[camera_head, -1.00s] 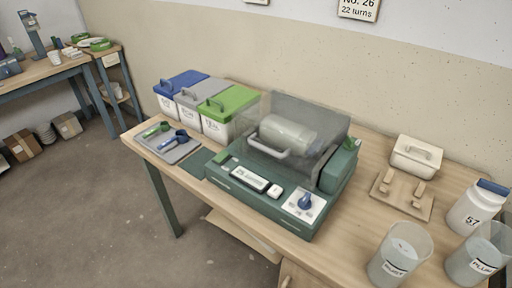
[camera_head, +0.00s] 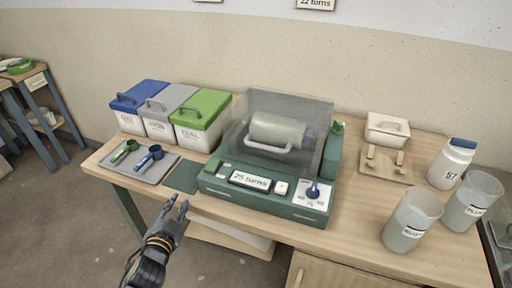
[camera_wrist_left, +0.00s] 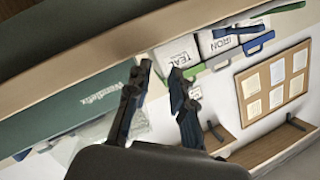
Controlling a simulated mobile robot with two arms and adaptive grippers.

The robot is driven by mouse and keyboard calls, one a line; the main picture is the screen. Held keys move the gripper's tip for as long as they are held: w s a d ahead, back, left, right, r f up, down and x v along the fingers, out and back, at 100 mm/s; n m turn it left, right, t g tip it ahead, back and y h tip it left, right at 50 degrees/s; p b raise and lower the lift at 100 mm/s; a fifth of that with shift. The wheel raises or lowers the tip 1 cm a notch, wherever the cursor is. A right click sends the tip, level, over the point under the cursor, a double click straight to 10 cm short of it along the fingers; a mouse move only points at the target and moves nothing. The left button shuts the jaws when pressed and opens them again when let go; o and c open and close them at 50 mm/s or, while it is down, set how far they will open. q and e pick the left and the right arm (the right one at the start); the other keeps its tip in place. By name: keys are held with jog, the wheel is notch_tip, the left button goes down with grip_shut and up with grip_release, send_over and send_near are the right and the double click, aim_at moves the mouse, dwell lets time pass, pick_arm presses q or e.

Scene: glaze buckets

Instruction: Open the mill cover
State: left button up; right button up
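My right gripper is not in view.
Lidded bins in blue (camera_head: 139,94), grey (camera_head: 172,98) and green (camera_head: 203,107) stand left of the mill. A tray (camera_head: 148,172) with scoops lies before them. Clear jugs (camera_head: 411,218) and a blue-lidded bottle (camera_head: 451,165) stand at right.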

pick_arm(q)
jog(key=w+r+m+t+h, duration=0.1)
jog(key=r, duration=0.1)
jog(key=w+d+r+m+h, duration=0.1)
jog(key=r, duration=0.1)
jog(key=w+d+r+m+t+h, duration=0.1)
jog(key=shift+w+r+m+t, duration=0.2)
jog(key=shift+r+m+t, duration=0.1)
jog(key=shift+r+m, duration=0.1)
notch_tip(320, 180, up, 5)
jog(key=w+d+m+h, duration=0.1)
jog(key=d+m+h, duration=0.2)
jog(key=m+h, duration=0.2)
jog(key=m+g+h, duration=0.9)
jog(key=m, duration=0.6)
send_near(262, 145)
jog(key=shift+m+g, duration=0.3)
jog(key=x, duration=0.3)
jog(key=p+x, duration=0.1)
jog(key=x, duration=0.2)
jog(key=p+x, duration=0.1)
jog(key=x, duration=0.3)
jog(key=shift+w+f, duration=0.15)
jog(key=shift+f, duration=0.15)
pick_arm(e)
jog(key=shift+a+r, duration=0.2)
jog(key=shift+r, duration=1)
